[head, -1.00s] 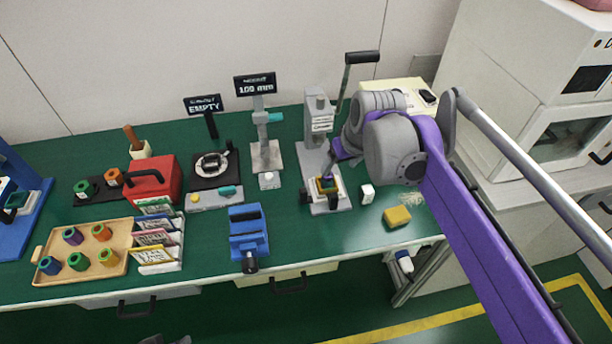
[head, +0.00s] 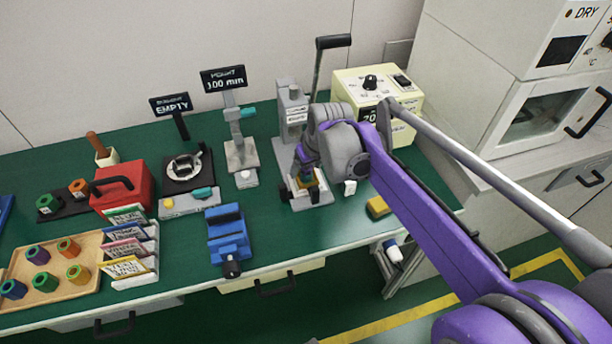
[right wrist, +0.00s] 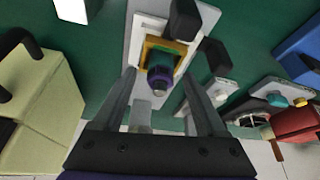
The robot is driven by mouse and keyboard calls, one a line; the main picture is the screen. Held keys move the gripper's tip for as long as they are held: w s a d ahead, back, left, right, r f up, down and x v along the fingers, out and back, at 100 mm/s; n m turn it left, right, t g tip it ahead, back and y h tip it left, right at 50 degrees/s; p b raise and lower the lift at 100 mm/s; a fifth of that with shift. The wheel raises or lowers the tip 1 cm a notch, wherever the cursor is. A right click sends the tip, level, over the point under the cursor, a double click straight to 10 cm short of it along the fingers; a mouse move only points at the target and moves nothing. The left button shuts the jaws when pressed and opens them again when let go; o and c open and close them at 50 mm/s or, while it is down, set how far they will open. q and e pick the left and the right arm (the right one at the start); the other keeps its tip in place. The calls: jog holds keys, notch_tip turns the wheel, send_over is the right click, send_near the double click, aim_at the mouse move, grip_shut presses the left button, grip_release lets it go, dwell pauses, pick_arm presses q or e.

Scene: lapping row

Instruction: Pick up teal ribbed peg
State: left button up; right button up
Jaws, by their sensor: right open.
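A small teal piece (right wrist: 153,59) sits in a square yellow-edged holder (right wrist: 178,48) on the pale base plate of the grey hand press. A purple round part with a grey tip covers much of it, so I cannot see its ribs. In the head view the holder is mostly hidden by my right gripper (head: 303,170). My right gripper (right wrist: 159,74) is open, its fingers pointing down at the holder, one on each side of it in the picture. I cannot tell how far above the teal piece they are. My left gripper is not in view.
The press (head: 292,115) and its lever stand behind the gripper. A blue vise (head: 228,237) and a wooden tray (head: 60,291) with several coloured pieces are left.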

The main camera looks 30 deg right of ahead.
jog(key=shift+w+f, duration=0.1)
jog(key=shift+f, duration=0.15)
jog(key=shift+r, duration=0.1)
grip_shut()
dwell(0.3)
